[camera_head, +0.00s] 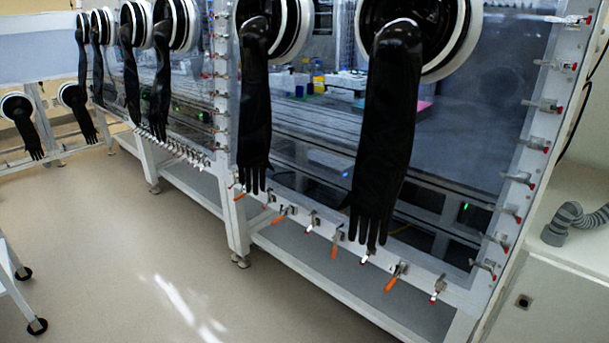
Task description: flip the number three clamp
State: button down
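Several toggle clamps line the bottom edge of the near glovebox window. Some have orange handles: one at the far left (239,196), one beside it (280,217), one near the middle (335,248) and one further right (393,281). Others, such as the third from the left (312,222) and the rightmost (438,290), look pale with small red ends. No numbers are readable, so I cannot tell which clamp is number three. The hanging black glove (389,120) reaches down to the clamp row and partly covers it. My gripper is not in view.
Another black glove (256,110) hangs to the left. More clamps (543,106) run up the right frame. A lower shelf (330,275) runs beneath the window. A cart with black casters (37,326) stands at lower left. The beige floor (130,250) before the glovebox is clear.

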aim_at(278, 219)
jog(key=i+l, duration=0.7)
jog(key=i+l+u, duration=0.1)
jog(key=i+u, duration=0.15)
jog(key=i+l+u, duration=0.25)
jog(key=i, duration=0.15)
